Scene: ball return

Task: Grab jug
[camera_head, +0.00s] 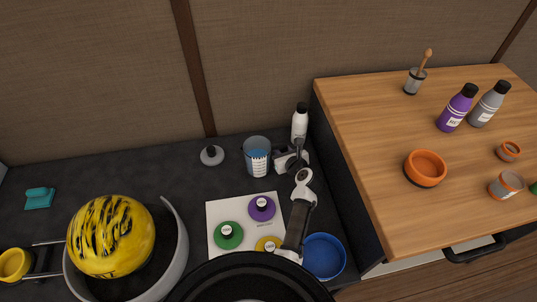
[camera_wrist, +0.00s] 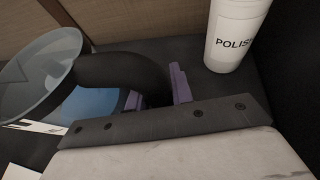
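The jug (camera_head: 257,157) is a clear, wide-mouthed vessel with blue contents and a white label. It stands upright on the dark counter near the back wall. In the wrist view its rim and wall (camera_wrist: 45,65) fill the left side, and its thick black handle (camera_wrist: 115,70) curves toward me. My gripper (camera_wrist: 157,95) has its two purple fingers on either side of the handle, close against it with no clear gap, so it looks shut on it. In the head view my gripper (camera_head: 285,158) is just right of the jug; its fingertips are hard to make out.
A white POLISH bottle (camera_head: 300,122) stands right of the jug, close to my gripper. A grey weight-like object (camera_head: 211,155) is left. A white board (camera_head: 218,212) with coloured discs lies in front. A blue bowl (camera_head: 323,257) and a raised wooden cabinet (camera_head: 370,130) are right.

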